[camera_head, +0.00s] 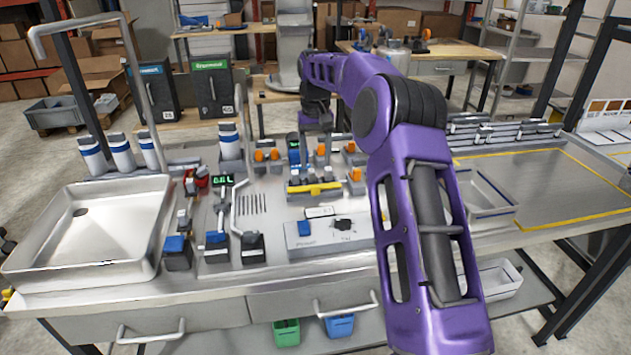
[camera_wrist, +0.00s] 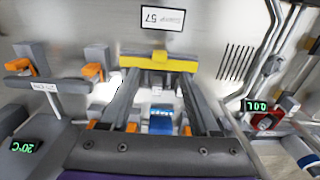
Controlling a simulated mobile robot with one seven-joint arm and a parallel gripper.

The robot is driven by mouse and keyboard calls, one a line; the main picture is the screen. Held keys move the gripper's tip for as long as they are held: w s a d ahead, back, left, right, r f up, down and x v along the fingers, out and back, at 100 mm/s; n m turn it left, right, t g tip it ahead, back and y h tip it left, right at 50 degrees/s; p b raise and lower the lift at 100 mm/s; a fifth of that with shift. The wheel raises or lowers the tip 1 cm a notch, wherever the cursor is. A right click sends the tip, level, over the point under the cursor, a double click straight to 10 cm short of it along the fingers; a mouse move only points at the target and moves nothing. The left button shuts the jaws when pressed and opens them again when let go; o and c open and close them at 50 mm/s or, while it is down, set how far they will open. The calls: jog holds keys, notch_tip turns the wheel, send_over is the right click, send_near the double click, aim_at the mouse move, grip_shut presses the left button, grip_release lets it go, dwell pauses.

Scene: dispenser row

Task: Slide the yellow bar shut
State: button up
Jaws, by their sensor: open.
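The yellow bar (camera_head: 314,188) lies across the front of a small row of dark dispenser parts in the middle of the bench. In the wrist view the yellow bar (camera_wrist: 160,61) spans crosswise just beyond my fingertips. My gripper (camera_wrist: 158,84) is open, its two grey fingers reaching toward the bar, with no object visibly held. I cannot tell whether the fingers touch the bar. A blue part (camera_wrist: 161,120) shows between the fingers. In the head view my gripper hangs above the back of the row and its fingertips are hard to make out.
A labelled plate (camera_wrist: 163,18) lies beyond the bar. Orange-topped fittings (camera_wrist: 93,71) stand beside the row. A metal sink (camera_head: 90,235) is at the left, with a green-lit display (camera_head: 222,180) near it. A panel with a blue button (camera_head: 304,228) lies in front. Bare bench with yellow lines is at the right.

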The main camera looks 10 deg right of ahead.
aim_at(316, 185)
notch_tip(316, 185, down, 8)
jog(key=shift+r, duration=0.2)
grip_shut()
dwell(0.4)
dwell(1.0)
